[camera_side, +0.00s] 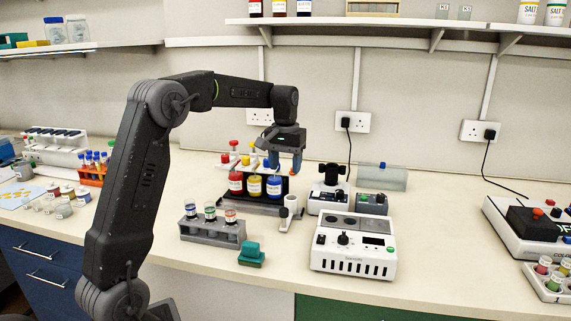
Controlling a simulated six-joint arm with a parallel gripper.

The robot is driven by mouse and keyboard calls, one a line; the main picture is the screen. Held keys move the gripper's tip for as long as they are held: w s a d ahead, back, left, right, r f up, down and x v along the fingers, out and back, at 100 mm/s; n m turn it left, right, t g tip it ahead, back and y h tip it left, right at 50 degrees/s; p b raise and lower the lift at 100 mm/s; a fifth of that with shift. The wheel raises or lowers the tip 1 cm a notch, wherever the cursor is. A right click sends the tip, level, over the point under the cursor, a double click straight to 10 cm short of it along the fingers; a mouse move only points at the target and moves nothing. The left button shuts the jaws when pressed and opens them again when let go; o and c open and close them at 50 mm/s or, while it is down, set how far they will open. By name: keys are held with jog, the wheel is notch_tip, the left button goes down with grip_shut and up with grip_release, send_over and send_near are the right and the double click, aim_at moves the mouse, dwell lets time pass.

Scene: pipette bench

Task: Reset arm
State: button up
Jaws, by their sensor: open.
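My gripper (284,163) hangs from the end of my dark arm, fingers pointing down, above the middle of the bench. It is open, and nothing shows between its fingers. Just below and to its left, a dark rack holds a red bottle (236,183), a yellow bottle (254,186) and a blue bottle (274,186). Pipettes with red and yellow tops (233,146) stand behind the bottles. The gripper partly hides the back right of this rack, and I cannot tell how close its fingers are to what stands there.
A grey rack with small vials (212,232) and a green block (251,254) stand in front. A white device (353,246) is at right centre, with a small mixer (328,194) behind it. Another device (530,225) is at far right. Bare bench (440,240) lies between them. A shelf (400,24) runs overhead.

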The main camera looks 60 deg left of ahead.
dwell(0.3)
jog(key=s+d+r+m+t, duration=0.2)
jog(key=s+d+m, duration=0.1)
jog(key=s+d, duration=0.55)
jog(key=s+d+r+m+t, duration=0.2)
jog(key=s+d, duration=0.5)
jog(key=d, duration=0.3)
jog(key=s+d+f+m+t, duration=0.1)
jog(key=s+d+f+m, duration=0.1)
jog(key=s, duration=0.6)
jog(key=shift+s+d+f+t, duration=0.15)
jog(key=shift+d+f+t, duration=0.15)
jog(key=shift+d+f, duration=0.75)
jog(key=shift+r, duration=0.2)
